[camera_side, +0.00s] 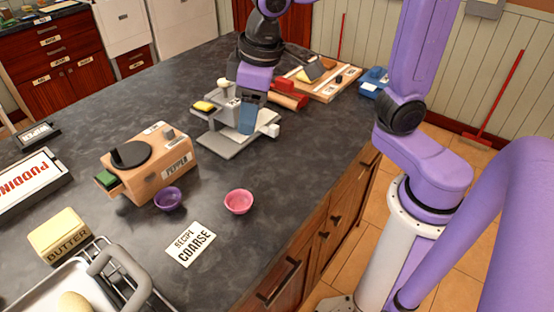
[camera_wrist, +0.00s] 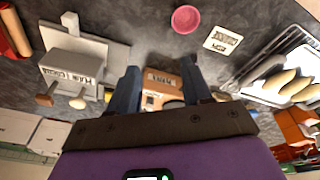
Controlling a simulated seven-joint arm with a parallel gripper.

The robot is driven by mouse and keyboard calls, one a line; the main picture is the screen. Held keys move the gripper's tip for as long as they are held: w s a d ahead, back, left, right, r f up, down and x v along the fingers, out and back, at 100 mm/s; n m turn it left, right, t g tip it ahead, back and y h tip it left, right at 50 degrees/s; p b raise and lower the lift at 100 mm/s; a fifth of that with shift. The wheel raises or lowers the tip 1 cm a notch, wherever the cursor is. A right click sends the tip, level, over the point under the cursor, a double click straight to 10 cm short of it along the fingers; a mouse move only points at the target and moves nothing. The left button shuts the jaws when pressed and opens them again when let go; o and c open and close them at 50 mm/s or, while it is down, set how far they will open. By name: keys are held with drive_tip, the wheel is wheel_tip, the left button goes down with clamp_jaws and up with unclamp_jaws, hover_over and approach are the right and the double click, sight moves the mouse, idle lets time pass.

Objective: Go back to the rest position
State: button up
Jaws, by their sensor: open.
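My gripper (camera_side: 248,120) hangs fingers down in front of a grey machine (camera_side: 222,135) on the dark counter (camera_side: 240,180). In the wrist view its two blue-grey fingers (camera_wrist: 160,85) are spread apart with nothing held between them. A wooden pepper mill box (camera_side: 150,165) shows beyond the gap between them, and it also shows in the wrist view (camera_wrist: 162,80). The grey machine lies left of the fingers in the wrist view (camera_wrist: 75,62). I cannot tell whether a finger touches the machine.
Butter (camera_side: 60,234) and a metal tray (camera_side: 40,290) are at the front left. A wooden board (camera_side: 325,85) and blue object (camera_side: 374,82) lie behind. The middle right counter is clear.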

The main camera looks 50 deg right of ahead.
drive_tip(key=s+d+f+n+g, duration=0.1)
drive_tip(key=s+d+f+n, duration=0.2)
drive_tip(key=s+d, duration=0.2)
drive_tip(key=s+d+f+n+g, duration=0.1)
drive_tip(key=s+d+f+n, duration=0.2)
drive_tip(key=s, duration=0.8)
drive_tip(key=shift+s+d+f, duration=0.2)
drive_tip(key=shift+d+f, duration=0.4)
drive_tip(key=shift+d, duration=0.4)
